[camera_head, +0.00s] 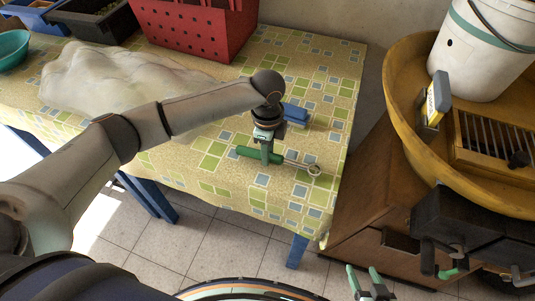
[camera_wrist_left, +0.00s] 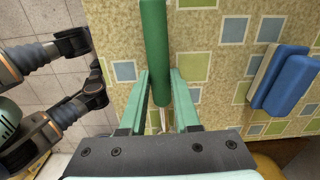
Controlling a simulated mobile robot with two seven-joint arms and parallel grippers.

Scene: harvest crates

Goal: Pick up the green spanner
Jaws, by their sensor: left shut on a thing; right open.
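The green spanner (camera_head: 245,151) lies along the near right part of the patterned table, its green handle to the left and its metal ring end to the right. My left gripper (camera_head: 267,158) reaches down over it and is shut on the handle. In the left wrist view the handle (camera_wrist_left: 155,45) runs between the two green fingers of my left gripper (camera_wrist_left: 159,88). The ring end is hidden there behind the gripper body. My right gripper (camera_head: 362,271) is open and empty at the bottom of the head view, apart from the table.
A red crate (camera_head: 200,30) and a pale crumpled cloth-like heap (camera_head: 110,78) are further back. A wooden cabinet (camera_head: 372,205) and yellow round tray (camera_head: 405,100) stand right.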

